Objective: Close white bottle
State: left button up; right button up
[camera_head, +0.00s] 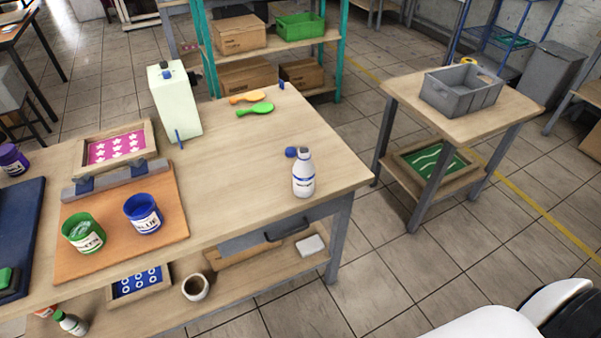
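The white bottle (303,178) stands upright near the right corner of the wooden table, with a blue and white label. Its neck shows pale at the top. A small blue cap (291,152) shows just left of the neck; it appears to be off the neck, but I cannot tell whether it touches the bottle. Neither of my grippers is in view.
The table (240,190) is clear around the bottle. Green (84,232) and blue (143,213) ink pots stand at left. A side table holds a grey crate (461,91).

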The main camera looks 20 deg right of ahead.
aim_at(303, 169)
jog(key=l+u, duration=0.3)
jog(key=l, duration=0.15)
jog(key=k+l+u, duration=0.1)
jog(key=l+u, duration=0.2)
jog(key=l, duration=0.2)
jog(key=k+l+u, duration=0.1)
jog(key=l+u, duration=0.15)
jog(key=l, duration=0.2)
jog(key=k+l+u, duration=0.3)
jog(key=i+l, duration=0.1)
